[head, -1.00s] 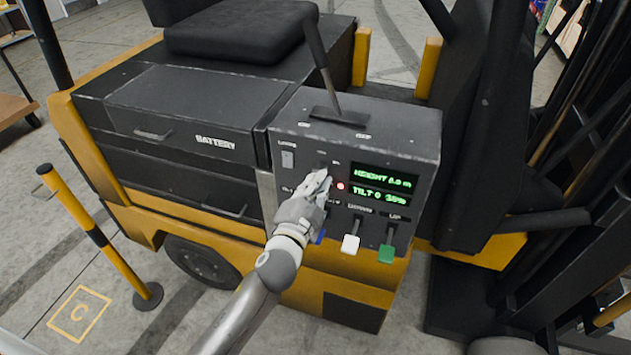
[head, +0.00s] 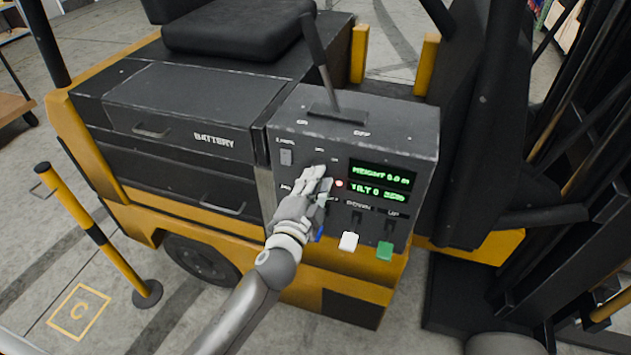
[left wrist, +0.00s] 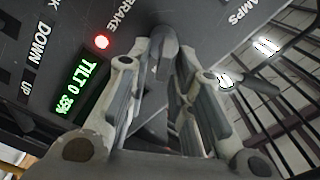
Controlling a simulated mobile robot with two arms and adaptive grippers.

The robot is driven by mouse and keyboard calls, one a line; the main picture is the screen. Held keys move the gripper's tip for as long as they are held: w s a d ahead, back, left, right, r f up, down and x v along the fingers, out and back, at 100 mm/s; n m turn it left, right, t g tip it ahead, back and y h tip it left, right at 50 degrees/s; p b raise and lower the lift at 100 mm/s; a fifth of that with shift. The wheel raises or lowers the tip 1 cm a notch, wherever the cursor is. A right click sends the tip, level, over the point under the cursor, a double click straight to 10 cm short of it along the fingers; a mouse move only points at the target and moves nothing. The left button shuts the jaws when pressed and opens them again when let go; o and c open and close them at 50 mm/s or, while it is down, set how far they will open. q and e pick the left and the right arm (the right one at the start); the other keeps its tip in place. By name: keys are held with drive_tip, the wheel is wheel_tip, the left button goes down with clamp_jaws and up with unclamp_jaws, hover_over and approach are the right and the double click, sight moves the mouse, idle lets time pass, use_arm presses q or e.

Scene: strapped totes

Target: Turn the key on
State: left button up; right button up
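The control box (head: 390,132) of the forklift stands in the middle of the head view. My left gripper (head: 318,172) is in front of its face, left of the red lamp, and hides the key there. In the left wrist view, a dark grey knob-like piece (left wrist: 164,48), which looks like the key, stands out from the panel between the fingertips of my left gripper (left wrist: 158,62). The fingers look parted around it; contact is not clear. The red lamp (left wrist: 102,42) by the BRAKE label is lit. My right gripper is not in view.
A lamp switch (head: 286,157) sits at upper left, and blue, white (head: 348,241) and green (head: 385,252) levers lie below. A tall lever (head: 322,65) rises from the box top. The display (head: 381,178) is lit. A yellow post (head: 95,235) stands left.

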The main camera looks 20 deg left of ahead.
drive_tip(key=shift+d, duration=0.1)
use_arm(q)
drive_tip(key=s, duration=1.2)
drive_tip(key=shift+a, duration=0.2)
idle(0.3)
drive_tip(key=s+f+n+g+b, duration=0.1)
drive_tip(key=s+f+g, duration=0.2)
drive_tip(key=f, duration=1)
drive_tip(key=s+f+n+g+b, duration=0.1)
drive_tip(key=s+f+n+g, duration=0.15)
drive_tip(key=f, duration=1.05)
drive_tip(key=s+f+n+g, duration=0.1)
drive_tip(key=s+f+g, duration=0.25)
drive_tip(key=f, duration=1.05)
drive_tip(key=s+a+f+n+g+b, duration=0.1)
drive_tip(key=s+a+f+n+g, duration=0.1)
drive_tip(key=s+f, duration=0.8)
drive_tip(key=s+a+f+n+g+b, duration=0.1)
drive_tip(key=s+a+f+n+g, duration=0.2)
drive_tip(key=s+f, duration=0.8)
drive_tip(key=s+a+g, duration=0.2)
drive_tip(key=s+g, duration=0.1)
drive_tip(key=s, duration=0.5)
drive_tip(key=shift+n+y, duration=0.3)
drive_tip(key=shift+n, duration=0.05)
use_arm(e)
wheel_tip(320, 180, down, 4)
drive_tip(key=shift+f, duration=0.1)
use_arm(q)
drive_tip(key=shift+a, duration=0.1)
